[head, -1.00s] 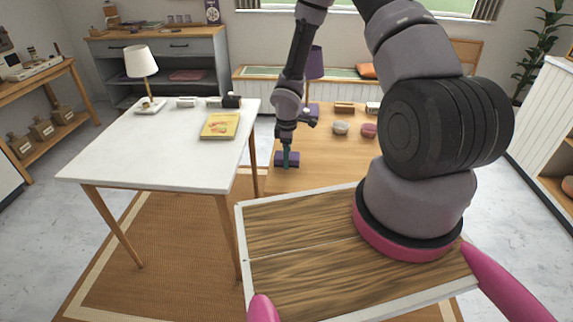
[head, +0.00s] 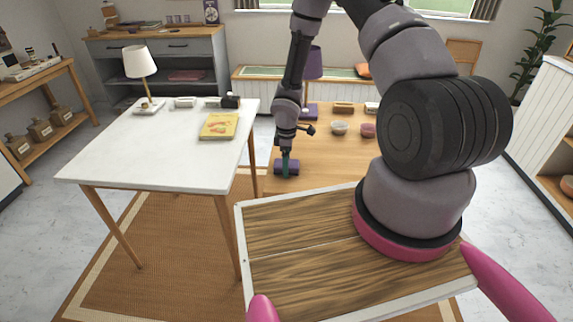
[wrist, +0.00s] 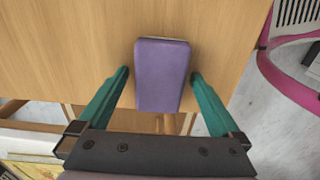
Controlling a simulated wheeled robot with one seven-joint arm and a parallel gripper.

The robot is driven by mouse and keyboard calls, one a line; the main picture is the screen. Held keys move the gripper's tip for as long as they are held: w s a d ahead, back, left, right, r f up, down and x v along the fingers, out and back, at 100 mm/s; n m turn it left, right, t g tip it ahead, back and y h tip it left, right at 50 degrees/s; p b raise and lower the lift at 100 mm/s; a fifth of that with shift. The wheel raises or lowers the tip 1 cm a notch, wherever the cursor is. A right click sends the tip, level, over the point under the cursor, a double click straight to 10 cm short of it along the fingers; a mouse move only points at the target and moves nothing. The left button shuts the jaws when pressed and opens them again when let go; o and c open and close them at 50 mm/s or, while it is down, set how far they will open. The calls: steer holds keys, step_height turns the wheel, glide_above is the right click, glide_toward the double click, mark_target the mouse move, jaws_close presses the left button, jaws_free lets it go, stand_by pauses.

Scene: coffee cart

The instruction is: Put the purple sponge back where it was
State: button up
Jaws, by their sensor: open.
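The purple sponge (wrist: 162,75) shows in the wrist view between the two green fingers of my gripper (wrist: 160,75), with a gap on each side. My gripper is open around the sponge and does not visibly touch it. In the head view the purple sponge (head: 287,168) is near the left front edge of the wooden table (head: 330,170). My gripper (head: 286,163) points down at it there. Whether the sponge rests on the table top is hard to tell, as it sits close to the edge in the wrist view.
A white table (head: 150,150) with a yellow book (head: 219,126) and a white lamp (head: 140,62) stands to the left. A purple lamp (head: 314,62), a pale bowl (head: 339,128) and a pink bowl (head: 368,130) are farther back on the wooden table. The table's front middle is clear.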

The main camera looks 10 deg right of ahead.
steer(key=s+d+r+m+t, duration=0.1)
steer(key=d+r+m, duration=0.15)
steer(key=r, duration=1.05)
steer(key=s+d+r+m+t+h, duration=0.1)
steer(key=s+d+r+m, duration=0.15)
steer(key=r, duration=0.95)
steer(key=s+d+r+m+t, duration=0.15)
steer(key=r+m, duration=0.25)
steer(key=r, duration=0.9)
steer(key=s+r+m+t+y, duration=0.3)
steer(key=s+r+m, duration=0.6)
steer(key=s+r, duration=0.8)
steer(key=shift+s+a+m, duration=0.2)
steer(key=shift+a+m, duration=0.1)
steer(key=shift+a, duration=0.1)
steer(key=shift+r+t, duration=0.1)
steer(key=shift+t, duration=0.25)
